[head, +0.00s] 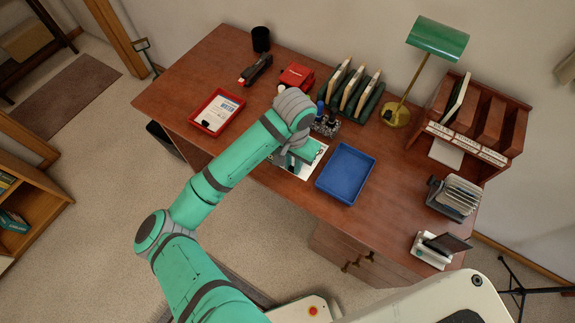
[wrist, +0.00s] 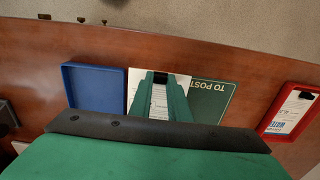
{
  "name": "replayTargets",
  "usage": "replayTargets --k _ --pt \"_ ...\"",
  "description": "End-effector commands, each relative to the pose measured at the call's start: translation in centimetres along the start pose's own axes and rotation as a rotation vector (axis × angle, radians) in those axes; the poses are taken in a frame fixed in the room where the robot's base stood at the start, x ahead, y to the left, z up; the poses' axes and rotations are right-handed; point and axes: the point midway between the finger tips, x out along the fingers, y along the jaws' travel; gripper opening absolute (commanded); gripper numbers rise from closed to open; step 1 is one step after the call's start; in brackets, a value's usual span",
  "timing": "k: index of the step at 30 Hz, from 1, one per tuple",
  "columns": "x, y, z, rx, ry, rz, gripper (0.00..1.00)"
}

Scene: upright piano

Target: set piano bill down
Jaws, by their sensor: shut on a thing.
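A white printed sheet, likely the piano bill (wrist: 142,80), is at my gripper (wrist: 160,88) in the wrist view. The fingers are shut on it, and a printed strip shows between them. It also shows in the head view (head: 286,161), below the end of my arm. A green mat (wrist: 214,96) marked "TO POST" lies beside and partly under the sheet. I cannot tell whether the sheet touches the mat or hangs just above it. My arm hides part of both in the head view, and the print is too small to read.
A blue tray (head: 345,173) lies just right of the sheet. A red tray (head: 217,112) with a paper lies left. Ink bottles (head: 327,121), a file rack (head: 350,92) and a red punch (head: 297,77) stand behind. A green lamp (head: 438,39) and a letter sorter (head: 478,122) stand at right.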

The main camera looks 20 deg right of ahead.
Motion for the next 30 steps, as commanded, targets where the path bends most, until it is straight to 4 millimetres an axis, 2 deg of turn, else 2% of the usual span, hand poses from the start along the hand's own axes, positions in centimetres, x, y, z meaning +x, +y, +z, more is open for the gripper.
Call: replayTargets --k 1,5,11,18,30 --pt "0.6 -0.8 -0.1 -0.005 -0.002 -0.004 0.00" --pt "1.8 -1.9 -0.4 -0.010 -0.001 -0.002 0.00" --pt "3.1 -2.8 -0.9 -0.010 -0.001 -0.003 0.00" --pt "5.9 -2.7 -1.1 -0.003 -0.001 -0.003 0.00" --pt "6.4 -2.6 -1.1 -0.003 0.001 -0.002 0.00"
